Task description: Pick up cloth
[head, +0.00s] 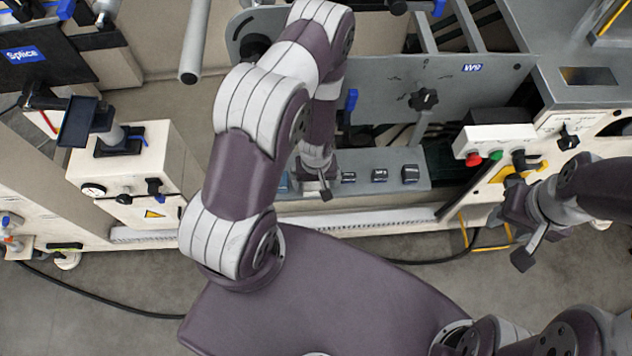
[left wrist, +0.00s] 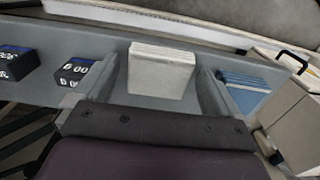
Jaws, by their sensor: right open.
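A pale folded stack (left wrist: 162,72), which looks like cloth, sits in a grey tray (left wrist: 92,44) in the left wrist view. A blue folded stack (left wrist: 243,88) lies right of it; a bit of the blue also shows in the head view (head: 283,182). My right gripper (head: 541,217) is open and empty, far right of the tray.
Dark labelled blocks (left wrist: 80,72) sit in the tray beside the pale stack. A grey machine panel (head: 450,95) with a black knob rises behind. A control box (head: 495,143) with red and green buttons is at right. A cream box (head: 125,165) stands left.

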